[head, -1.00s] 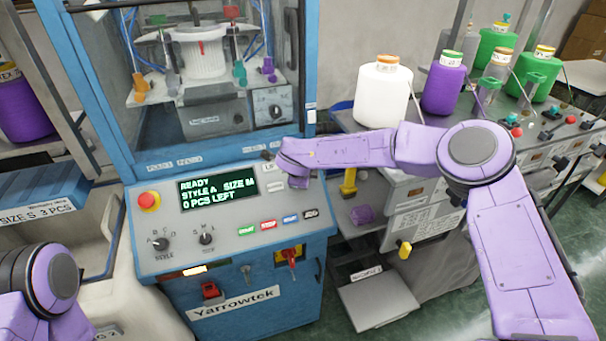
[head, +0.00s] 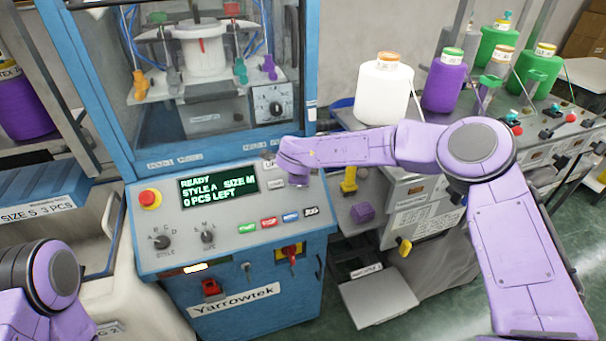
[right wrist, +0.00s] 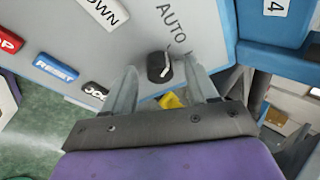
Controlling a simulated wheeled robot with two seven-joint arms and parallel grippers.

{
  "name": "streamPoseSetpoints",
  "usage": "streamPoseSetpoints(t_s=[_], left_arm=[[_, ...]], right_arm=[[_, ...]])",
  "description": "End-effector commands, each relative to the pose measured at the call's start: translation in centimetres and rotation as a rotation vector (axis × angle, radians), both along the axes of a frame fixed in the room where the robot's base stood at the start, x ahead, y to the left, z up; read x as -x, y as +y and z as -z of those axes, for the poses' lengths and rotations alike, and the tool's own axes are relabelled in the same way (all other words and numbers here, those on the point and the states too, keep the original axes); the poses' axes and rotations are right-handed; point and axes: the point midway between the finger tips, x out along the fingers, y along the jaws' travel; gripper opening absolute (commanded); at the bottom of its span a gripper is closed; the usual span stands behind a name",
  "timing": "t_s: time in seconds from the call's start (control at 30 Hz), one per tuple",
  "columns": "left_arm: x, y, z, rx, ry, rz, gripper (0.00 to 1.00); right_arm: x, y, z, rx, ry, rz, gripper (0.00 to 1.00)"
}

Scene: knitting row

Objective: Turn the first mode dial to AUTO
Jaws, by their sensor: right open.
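The mode dial (right wrist: 160,67) is a small black knob with a pale pointer line on the grey control panel (right wrist: 215,35). It shows in the right wrist view, with the word AUTO (right wrist: 172,20) printed above it and a partly hidden label to its right. My right gripper (right wrist: 160,72) is open, with one finger on each side of the dial. I cannot tell whether the fingers touch it. In the head view my right gripper (head: 296,176) is at the panel's right edge and the dial is hidden. My left arm shows at lower left, but its gripper is out of view.
The panel has a READY display (head: 218,186), a red stop button (head: 149,198), a STYLE dial (head: 162,242), a second dial (head: 208,237) and a row of coloured buttons. Yarn cones (head: 382,92) stand on a bench to the right.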

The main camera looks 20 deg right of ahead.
Motion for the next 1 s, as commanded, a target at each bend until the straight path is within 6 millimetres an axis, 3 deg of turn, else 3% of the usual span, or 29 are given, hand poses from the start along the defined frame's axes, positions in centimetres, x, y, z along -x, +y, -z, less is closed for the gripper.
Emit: streamPoseSetpoints(t_s=[0.17,0.53,1.0], left_arm=[[0.0,0.0,1.0,0.000,0.000,0.000,0.00],[0.0,0.0,3.2,0.000,0.000,0.000,0.00],[0.0,0.0,3.2,0.000,0.000,0.000,0.00]], right_arm=[[1.0,0.5,-1.4,-0.001,-0.003,-0.002,0.58],[5.4,2.4,-7.6,-0.001,-0.002,-0.001,0.58],[5.8,2.6,-8.3,0.001,0.000,-0.001,0.58]])
